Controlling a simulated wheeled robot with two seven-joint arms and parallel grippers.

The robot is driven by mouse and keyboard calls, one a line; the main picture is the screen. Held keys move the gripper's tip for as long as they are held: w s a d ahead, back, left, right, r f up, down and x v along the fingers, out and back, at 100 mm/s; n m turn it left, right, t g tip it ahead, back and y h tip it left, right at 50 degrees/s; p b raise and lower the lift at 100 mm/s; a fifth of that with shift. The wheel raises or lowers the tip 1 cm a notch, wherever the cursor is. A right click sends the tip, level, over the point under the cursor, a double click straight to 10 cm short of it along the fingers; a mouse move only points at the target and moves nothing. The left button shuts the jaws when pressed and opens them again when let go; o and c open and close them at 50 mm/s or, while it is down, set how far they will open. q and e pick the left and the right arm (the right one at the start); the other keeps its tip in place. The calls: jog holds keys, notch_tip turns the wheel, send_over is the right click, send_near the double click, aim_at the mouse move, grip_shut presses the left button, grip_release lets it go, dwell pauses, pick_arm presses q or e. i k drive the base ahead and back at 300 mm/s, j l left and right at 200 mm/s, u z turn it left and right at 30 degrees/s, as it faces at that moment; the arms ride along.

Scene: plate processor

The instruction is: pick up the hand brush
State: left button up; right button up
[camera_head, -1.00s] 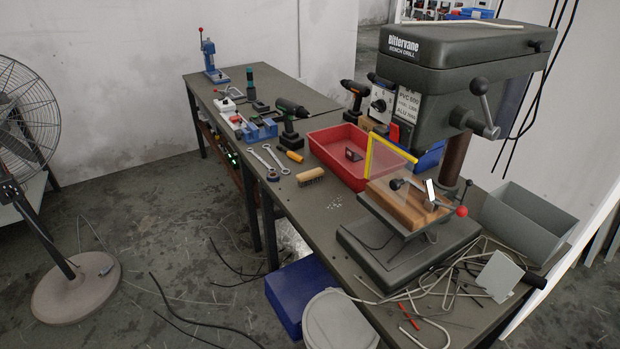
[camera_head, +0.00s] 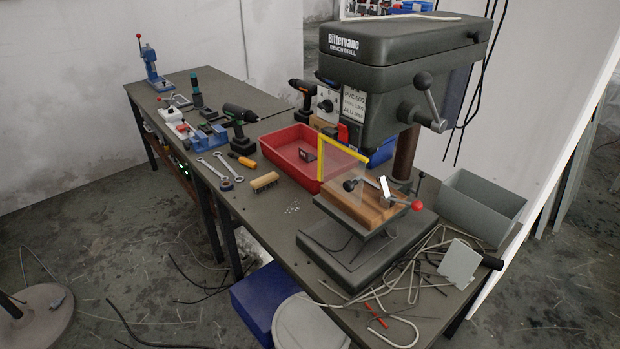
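The hand brush (camera_head: 264,182) lies on the workbench (camera_head: 262,215), near its front edge. It is a small block with a wooden-coloured body and dark bristles. It sits left of the drill press base and just in front of the red tray (camera_head: 297,158). A yellow-handled tool (camera_head: 243,161) and two wrenches (camera_head: 214,169) lie to its left. Nothing covers the brush. Neither of my grippers shows in the view.
The bench drill (camera_head: 390,60) stands right of the brush, with a yellow-framed guard (camera_head: 344,160). Tangled rods (camera_head: 400,285) and a grey bin (camera_head: 478,205) are on the right. A blue box (camera_head: 262,300) and a pale round lid (camera_head: 308,322) stand below the bench front.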

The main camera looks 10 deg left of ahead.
aim_at(265, 182)
jog(key=i+j+z, duration=0.25)
jog(key=j+z, duration=0.25)
jog(key=i+j+z, duration=0.2)
jog(key=j, duration=0.25)
jog(key=j+z, duration=0.25)
jog(key=i+j, duration=0.05)
jog(key=j, duration=0.05)
